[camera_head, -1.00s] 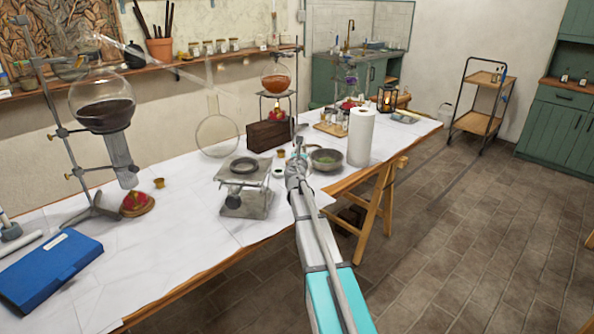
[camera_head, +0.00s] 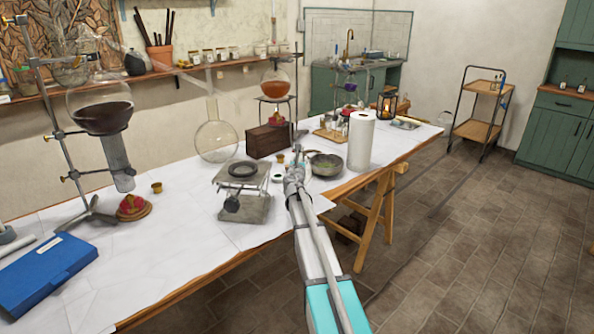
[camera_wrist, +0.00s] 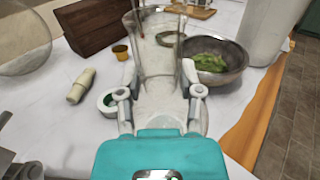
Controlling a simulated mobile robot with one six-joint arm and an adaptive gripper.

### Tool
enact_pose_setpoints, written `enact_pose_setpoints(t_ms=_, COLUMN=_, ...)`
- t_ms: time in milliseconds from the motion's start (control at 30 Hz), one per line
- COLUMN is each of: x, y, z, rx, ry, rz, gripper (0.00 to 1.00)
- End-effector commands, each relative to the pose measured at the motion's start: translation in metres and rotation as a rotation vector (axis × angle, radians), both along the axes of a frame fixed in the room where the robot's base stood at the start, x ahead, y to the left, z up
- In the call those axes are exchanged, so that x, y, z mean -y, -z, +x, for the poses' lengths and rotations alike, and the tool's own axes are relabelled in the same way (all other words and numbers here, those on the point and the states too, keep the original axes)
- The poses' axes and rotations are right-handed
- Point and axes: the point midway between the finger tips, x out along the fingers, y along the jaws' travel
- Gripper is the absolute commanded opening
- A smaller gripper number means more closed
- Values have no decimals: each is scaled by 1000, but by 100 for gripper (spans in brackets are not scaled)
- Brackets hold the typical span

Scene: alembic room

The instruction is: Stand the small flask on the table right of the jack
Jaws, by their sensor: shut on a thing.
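My gripper (camera_wrist: 160,95) is shut on a clear glass flask (camera_wrist: 158,58), with one finger on each side of it in the wrist view. The glass is see-through and its lower end is hard to make out, so I cannot tell whether it touches the table. In the head view my gripper (camera_head: 295,172) is just right of the metal lab jack (camera_head: 243,208), over the white-covered table (camera_head: 190,235). The held flask is barely visible there. The jack carries a dark ring on its top plate.
A bowl of green leaves (camera_wrist: 232,75) is just beyond the gripper to the right. A white ring-shaped dish (camera_wrist: 104,101), a pale pestle-like piece (camera_wrist: 80,88) and a brass cup (camera_wrist: 121,53) lie left. A large round flask (camera_head: 215,142) and wooden block (camera_head: 268,141) are behind.

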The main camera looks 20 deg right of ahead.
Motion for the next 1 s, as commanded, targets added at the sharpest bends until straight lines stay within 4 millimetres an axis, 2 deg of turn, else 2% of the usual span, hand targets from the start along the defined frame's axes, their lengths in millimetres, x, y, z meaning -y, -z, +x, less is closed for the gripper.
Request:
enact_pose_setpoints(t_ms=200, x=0, y=21, z=3, rx=0, ry=0, rz=0, gripper=0)
enact_pose_setpoints(t_ms=400, x=0, y=33, z=3, rx=0, ry=-1, rz=0, gripper=0)
enact_pose_setpoints(t_ms=1000, x=0, y=38, z=3, rx=0, ry=-1, rz=0, gripper=0)
